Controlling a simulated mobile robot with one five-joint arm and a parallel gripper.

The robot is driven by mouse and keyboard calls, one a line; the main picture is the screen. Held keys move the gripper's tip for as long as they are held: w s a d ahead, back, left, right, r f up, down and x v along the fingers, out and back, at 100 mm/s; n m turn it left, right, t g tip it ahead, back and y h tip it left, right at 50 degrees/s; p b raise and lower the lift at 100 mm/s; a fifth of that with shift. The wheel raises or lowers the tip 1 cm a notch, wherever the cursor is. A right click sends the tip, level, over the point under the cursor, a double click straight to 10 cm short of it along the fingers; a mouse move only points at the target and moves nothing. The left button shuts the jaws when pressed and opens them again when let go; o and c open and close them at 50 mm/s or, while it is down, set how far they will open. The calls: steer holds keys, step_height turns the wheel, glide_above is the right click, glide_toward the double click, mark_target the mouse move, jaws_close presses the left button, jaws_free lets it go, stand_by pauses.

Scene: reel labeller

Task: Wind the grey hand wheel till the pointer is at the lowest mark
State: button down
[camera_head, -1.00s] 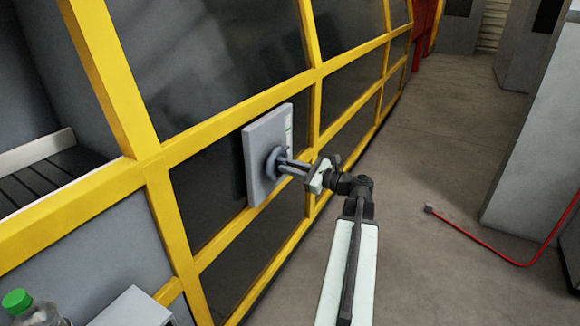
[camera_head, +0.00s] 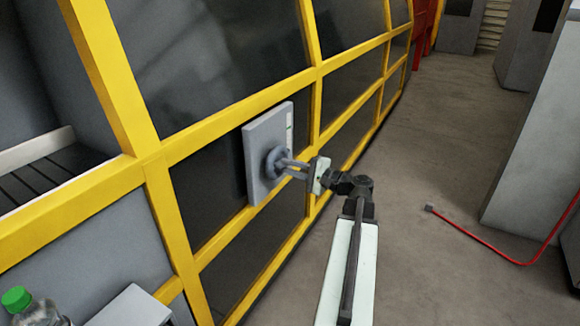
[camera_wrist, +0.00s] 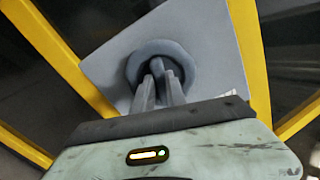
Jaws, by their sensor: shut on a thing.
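The grey hand wheel (camera_head: 276,161) sits on a grey panel (camera_head: 262,136) fixed to the yellow frame. It also shows in the wrist view (camera_wrist: 146,52), round, with its middle between my fingers. My gripper (camera_head: 284,164) reaches it from the right and is shut on it; the fingertips (camera_wrist: 158,74) are at the wheel's middle. A pale scale strip (camera_head: 290,122) shows at the panel's upper right edge. The pointer and the marks are too small to make out.
Yellow frame bars (camera_head: 230,120) with dark panes surround the panel. A bottle with a green cap (camera_head: 18,298) and a grey box (camera_head: 130,308) stand at the lower left. A red cable (camera_head: 480,243) lies on the floor at right. The floor between is clear.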

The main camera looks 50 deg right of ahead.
steer(key=shift+f+n, duration=0.2)
steer(key=shift+n, duration=1.4)
steer(key=shift+d, duration=0.1)
steer(key=c, duration=1.4)
jaws_free()
steer(key=shift+o, duration=0.2)
steer(key=shift+s, duration=0.1)
steer(key=v, duration=0.7)
steer(key=shift+s, duration=0.4)
steer(key=shift+d, duration=0.1)
